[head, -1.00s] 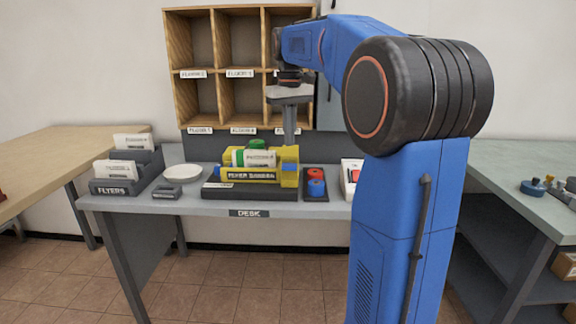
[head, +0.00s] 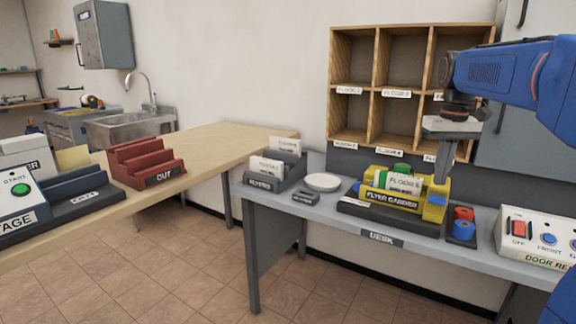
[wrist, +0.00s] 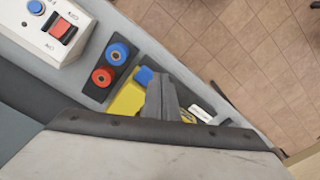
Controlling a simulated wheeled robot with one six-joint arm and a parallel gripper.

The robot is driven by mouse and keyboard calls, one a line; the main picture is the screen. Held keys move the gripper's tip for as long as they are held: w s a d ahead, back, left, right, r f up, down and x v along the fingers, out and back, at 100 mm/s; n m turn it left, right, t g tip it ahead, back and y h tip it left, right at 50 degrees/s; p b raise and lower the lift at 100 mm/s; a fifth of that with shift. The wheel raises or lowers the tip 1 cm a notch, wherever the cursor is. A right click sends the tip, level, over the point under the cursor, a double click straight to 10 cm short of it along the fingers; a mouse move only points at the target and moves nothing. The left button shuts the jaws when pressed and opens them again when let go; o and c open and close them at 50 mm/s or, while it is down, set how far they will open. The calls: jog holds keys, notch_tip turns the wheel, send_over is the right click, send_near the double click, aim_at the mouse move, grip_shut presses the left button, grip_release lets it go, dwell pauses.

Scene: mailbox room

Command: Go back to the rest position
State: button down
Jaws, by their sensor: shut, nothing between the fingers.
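My gripper (head: 441,168) hangs at the end of my blue arm, pointing down above the right end of the yellow flyer bander (head: 434,206) on the desk. Its grey fingers are together with nothing between them. In the wrist view the shut fingers (wrist: 163,100) stand in front of the yellow bander, partly hiding it. I cannot tell the exact gap between fingertips and bander. A white-labelled roll of flyers (head: 402,183) lies in the bander.
The grey desk (head: 330,207) also holds a flyers rack (head: 262,182), a white dish (head: 322,182), red and blue spools (head: 463,222) and a button box (head: 530,238). Wooden pigeonholes (head: 349,133) hang behind the gripper. A wooden table (head: 215,150) stands left; tiled floor lies between.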

jog(key=s+a+f+t, duration=0.1)
jog(key=s+a+f, duration=0.3)
jog(key=s+f, duration=0.3)
jog(key=s+a+f+t, duration=0.1)
jog(key=s+a+f, duration=0.3)
jog(key=s+f, duration=0.3)
jog(key=s+a+f+t, duration=0.2)
jog(key=s+a+f, duration=0.3)
jog(key=s, duration=0.8)
jog(key=shift+f+n, duration=0.4)
jog(key=shift+f, duration=0.5)
